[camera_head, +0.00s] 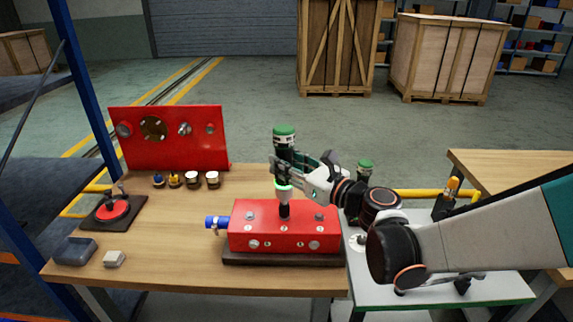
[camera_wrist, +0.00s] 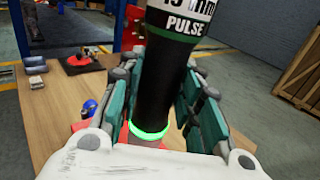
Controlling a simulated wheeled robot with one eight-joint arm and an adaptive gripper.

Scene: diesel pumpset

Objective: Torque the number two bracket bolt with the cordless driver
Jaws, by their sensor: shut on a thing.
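My gripper (camera_head: 290,175) is shut on the cordless driver (camera_head: 284,140), a black upright tool with a green cap. In the wrist view the driver (camera_wrist: 165,80) stands between the teal finger pads, with "PULSE" on its label and a lit green ring near its lower end. The driver's dark tip points down at the top of the red pump block (camera_head: 285,232). Whether the tip touches a bolt head there, I cannot tell. Bolts show on the block's front face and top; which is number two is not readable.
A red upright panel (camera_head: 170,138) stands at the back left of the wooden table (camera_head: 180,250). Several small caps line up before it. A black pad with a red disc (camera_head: 113,210), a grey tray (camera_head: 75,251) and a blue fitting (camera_head: 216,222) lie left. Another green-capped tool (camera_head: 365,167) stands behind my arm.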

